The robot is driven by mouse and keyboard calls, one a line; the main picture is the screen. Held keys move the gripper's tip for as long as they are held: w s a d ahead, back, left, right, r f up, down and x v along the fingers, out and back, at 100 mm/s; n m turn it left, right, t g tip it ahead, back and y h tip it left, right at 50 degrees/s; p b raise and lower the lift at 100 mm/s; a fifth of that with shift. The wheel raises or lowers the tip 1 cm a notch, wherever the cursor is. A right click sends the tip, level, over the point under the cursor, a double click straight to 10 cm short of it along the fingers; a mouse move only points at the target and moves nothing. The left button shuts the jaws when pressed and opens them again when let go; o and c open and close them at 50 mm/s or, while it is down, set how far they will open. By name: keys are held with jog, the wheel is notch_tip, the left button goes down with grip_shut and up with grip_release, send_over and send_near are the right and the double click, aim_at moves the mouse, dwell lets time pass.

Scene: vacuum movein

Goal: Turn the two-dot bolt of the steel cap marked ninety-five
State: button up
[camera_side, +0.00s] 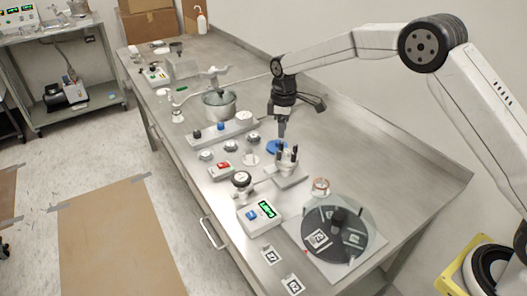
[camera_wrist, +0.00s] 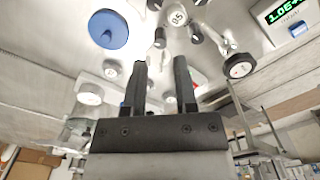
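The steel cap marked with what looks like ninety-five (camera_wrist: 178,17) is at the top of the wrist view, with several dark-topped bolts (camera_wrist: 159,38) around it. The dots on the bolts are too small to read, so I cannot tell which is the two-dot one. In the side view the steel cap (camera_side: 287,165) stands on a square plate, its bolts upright. My gripper (camera_wrist: 161,60) is open and empty, its two dark fingers apart. In the side view my gripper (camera_side: 282,136) points down, just behind the cap and above the blue disc; contact is not visible.
A blue disc (camera_side: 276,147) lies behind the cap. A black-knobbed valve (camera_side: 241,180) and a green-lit readout box (camera_side: 260,214) stand in front. A dark round plate (camera_side: 317,240) lies to the right. The bench's right side (camera_side: 405,165) is clear.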

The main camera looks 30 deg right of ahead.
aim_at(282, 142)
jog(key=shift+f, duration=2.6)
grip_shut()
